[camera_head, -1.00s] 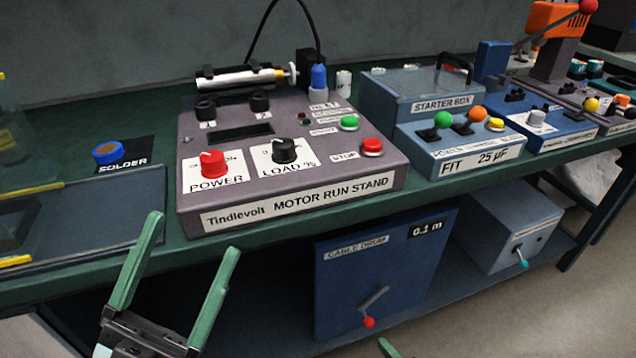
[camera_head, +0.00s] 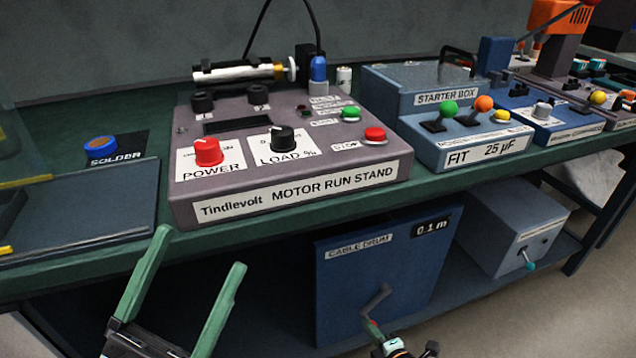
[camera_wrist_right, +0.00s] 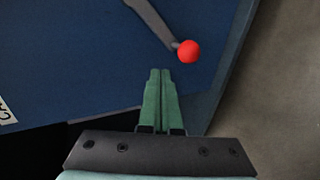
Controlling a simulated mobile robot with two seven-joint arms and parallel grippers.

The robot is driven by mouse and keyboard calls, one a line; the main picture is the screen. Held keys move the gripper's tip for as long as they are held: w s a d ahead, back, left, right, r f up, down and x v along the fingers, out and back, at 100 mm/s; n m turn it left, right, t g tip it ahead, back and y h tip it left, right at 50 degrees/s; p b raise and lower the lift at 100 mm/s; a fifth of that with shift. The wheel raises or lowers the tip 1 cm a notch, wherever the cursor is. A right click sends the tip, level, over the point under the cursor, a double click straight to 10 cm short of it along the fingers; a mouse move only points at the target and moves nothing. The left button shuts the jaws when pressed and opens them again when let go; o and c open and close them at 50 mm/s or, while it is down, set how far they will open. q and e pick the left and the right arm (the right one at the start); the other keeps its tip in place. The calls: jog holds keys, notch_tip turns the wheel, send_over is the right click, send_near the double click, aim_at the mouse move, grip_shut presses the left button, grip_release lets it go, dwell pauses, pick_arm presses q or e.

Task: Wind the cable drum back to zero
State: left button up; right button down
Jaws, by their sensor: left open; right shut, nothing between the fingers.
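The cable drum (camera_head: 345,275) is a blue box on the shelf under the bench, and its display (camera_head: 431,228) reads 0.1 m. Its grey crank (camera_head: 376,298) ends in a red knob (camera_wrist_right: 188,51). In the head view the knob is mostly hidden by my right gripper (camera_head: 369,323). In the right wrist view the green fingers of my right gripper (camera_wrist_right: 161,72) are shut and empty, their tips just below and left of the knob, apart from it in the picture. My left gripper (camera_head: 201,250) is open and empty, in front of the bench edge.
A grey box with a teal-tipped crank (camera_head: 515,235) stands right of the drum on the lower shelf (camera_head: 425,318). The motor run stand (camera_head: 300,195) and starter box (camera_head: 465,150) stand on the green bench above. A dark tray (camera_head: 85,215) lies at left.

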jog(key=shift+w+a, duration=0.1)
jog(key=shift+w, duration=0.05)
jog(key=shift+w+d+f+b, duration=0.1)
jog(key=shift+d+f+b, duration=0.2)
jog(key=shift+f+b, duration=0.45)
jog(key=shift+f, duration=0.1)
jog(key=shift+w+d+f+b, duration=0.15)
jog(key=shift+d+f+b, duration=0.2)
jog(key=shift+f+b, duration=0.2)
jog(key=shift+f, duration=0.1)
jog(key=shift+w+d+f+b, duration=0.15)
jog(key=shift+d+f+b, duration=0.35)
jog(key=shift+f, duration=0.1)
